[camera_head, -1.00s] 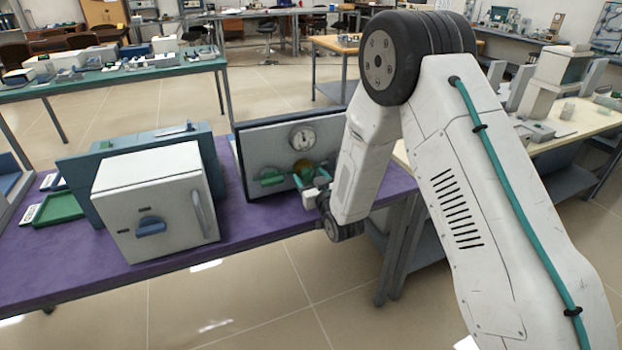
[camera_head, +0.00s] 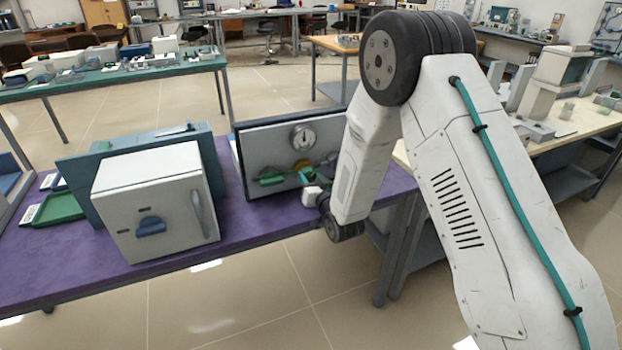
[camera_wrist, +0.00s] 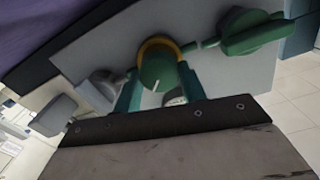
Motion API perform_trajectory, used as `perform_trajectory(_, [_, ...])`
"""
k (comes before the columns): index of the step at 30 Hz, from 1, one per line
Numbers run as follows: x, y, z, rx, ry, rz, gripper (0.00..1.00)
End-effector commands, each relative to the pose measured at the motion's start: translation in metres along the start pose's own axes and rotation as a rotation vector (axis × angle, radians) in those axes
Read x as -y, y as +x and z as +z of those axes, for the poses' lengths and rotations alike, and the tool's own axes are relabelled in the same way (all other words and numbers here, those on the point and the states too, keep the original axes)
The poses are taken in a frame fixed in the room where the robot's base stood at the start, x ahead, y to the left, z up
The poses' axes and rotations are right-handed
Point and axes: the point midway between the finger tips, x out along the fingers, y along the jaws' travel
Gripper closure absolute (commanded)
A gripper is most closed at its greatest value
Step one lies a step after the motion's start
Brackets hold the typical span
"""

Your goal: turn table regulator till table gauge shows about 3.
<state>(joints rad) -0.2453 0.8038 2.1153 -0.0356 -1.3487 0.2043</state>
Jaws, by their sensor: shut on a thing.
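The panel (camera_head: 262,150) stands upright on the purple table. The table regulator (camera_wrist: 157,68) is a round green knob with a white mark and a yellow collar, below the gauge. My gripper (camera_wrist: 158,80) is shut on this knob, with a teal finger at each side. In the head view my gripper (camera_head: 309,178) is in front of the panel and partly hides the knob.
A green lever handle (camera_head: 270,178) sits on the pipe left of the knob; it also shows in the wrist view (camera_wrist: 250,33). A white furnace (camera_head: 155,205) with a blue handle stands left of the panel. The purple table's front strip is clear.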

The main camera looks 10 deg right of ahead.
Motion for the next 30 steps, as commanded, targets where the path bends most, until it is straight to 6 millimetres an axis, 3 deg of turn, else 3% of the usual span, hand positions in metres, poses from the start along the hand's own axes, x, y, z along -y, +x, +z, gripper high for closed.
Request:
perform_trajectory(1, [0.000,0.000,0.000,0.000,0.000,0.000,0.82])
perform_trajectory(2, [0.000,0.000,0.000,0.001,0.000,0.000,0.51])
perform_trajectory(3, [0.000,0.000,0.000,0.001,-0.001,0.000,0.40])
perform_trajectory(4, [0.000,0.000,0.000,0.001,-0.001,0.000,0.37])
perform_trajectory(14, [0.000,-0.004,0.000,0.001,-0.001,0.000,0.37])
perform_trajectory(24, [0.000,-0.058,0.000,0.002,-0.001,0.001,0.37])
perform_trajectory(30, [0.000,-0.076,0.001,0.002,-0.001,0.001,0.37])
